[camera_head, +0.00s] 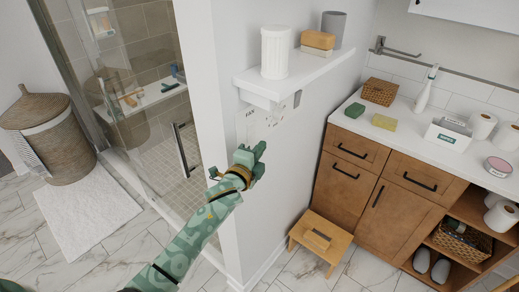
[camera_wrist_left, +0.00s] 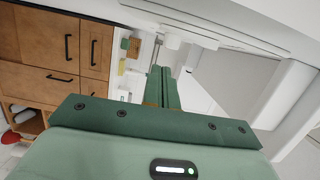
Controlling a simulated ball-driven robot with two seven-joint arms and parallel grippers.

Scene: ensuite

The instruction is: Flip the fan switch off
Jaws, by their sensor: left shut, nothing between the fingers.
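A white switch panel (camera_head: 272,118) with small dark lettering, part of it reading like "FAN", is on the white wall below a shelf. The state of its switches is too small to tell. My left gripper (camera_head: 257,151) is shut and empty, just below the panel and close to the wall; I cannot tell if it touches. It may hide the panel's lower part. In the left wrist view, the shut green fingers (camera_wrist_left: 162,86) point away toward the wall and shelf area. The fan switch is not clear there. My right gripper is not in view.
A white shelf (camera_head: 300,68) with a white canister, tan blocks and a grey cup juts out above the panel. A glass shower door (camera_head: 150,90) is left of the wall. A wooden vanity (camera_head: 385,185) and a small step stool (camera_head: 318,240) stand to the right.

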